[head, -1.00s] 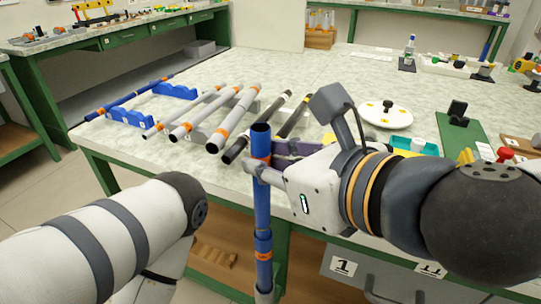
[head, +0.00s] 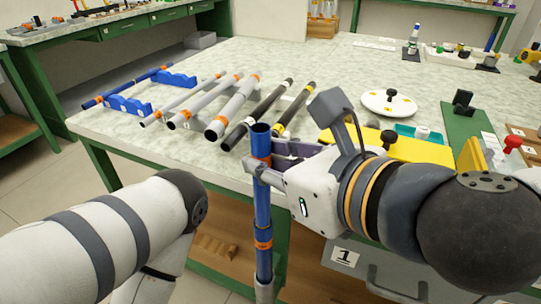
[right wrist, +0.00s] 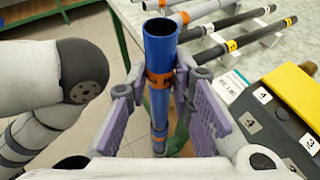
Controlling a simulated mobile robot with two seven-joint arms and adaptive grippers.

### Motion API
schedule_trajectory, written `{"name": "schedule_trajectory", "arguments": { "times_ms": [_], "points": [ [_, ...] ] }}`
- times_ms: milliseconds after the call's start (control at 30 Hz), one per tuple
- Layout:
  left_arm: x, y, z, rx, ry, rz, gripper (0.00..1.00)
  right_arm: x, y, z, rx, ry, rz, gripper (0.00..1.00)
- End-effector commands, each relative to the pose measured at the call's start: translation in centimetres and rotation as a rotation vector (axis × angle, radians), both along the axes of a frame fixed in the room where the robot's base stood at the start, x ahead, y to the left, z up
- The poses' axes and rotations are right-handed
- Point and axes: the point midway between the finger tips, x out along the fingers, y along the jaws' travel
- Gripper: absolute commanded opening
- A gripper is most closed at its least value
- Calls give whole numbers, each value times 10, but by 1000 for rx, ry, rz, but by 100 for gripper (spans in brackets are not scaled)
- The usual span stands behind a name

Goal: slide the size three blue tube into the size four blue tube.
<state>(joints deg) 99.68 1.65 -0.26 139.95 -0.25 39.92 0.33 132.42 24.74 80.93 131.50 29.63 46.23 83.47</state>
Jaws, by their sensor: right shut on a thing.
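My right gripper (head: 268,165) is shut on an upright blue tube (head: 262,205) just below its open top. This tube has an orange band near the rim and also shows in the right wrist view (right wrist: 160,45). Below, in line with it, is a slightly wider blue tube (head: 264,265) with an orange band. The upper tube's lower end meets or enters this tube's mouth; how deep is hidden. At the bottom edge a grey fingertip of my left gripper (head: 265,292) shows at the lower tube; its jaws are mostly out of view. I cannot read the sizes.
Another blue tube (head: 115,92) lies on blue cradles (head: 130,106) at the table's left. Grey tubes (head: 232,108) and black tubes (head: 262,112) lie beside it. A yellow panel (head: 425,150) is behind my right gripper. The table edge is close behind the held tubes.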

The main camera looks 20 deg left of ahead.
Motion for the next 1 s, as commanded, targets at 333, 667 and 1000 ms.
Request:
{"name": "schedule_trajectory", "arguments": {
  "times_ms": [333,667,1000],
  "points": [
    [0,0,0,0,1,0,100,0,0,0,0,-1,0,45],
    [0,0,0,0,0,0,100,1,0,51,2,-9,-3,45],
    [0,0,0,0,1,0,100,0,0,100,0,-1,0,45]
  ]
}}
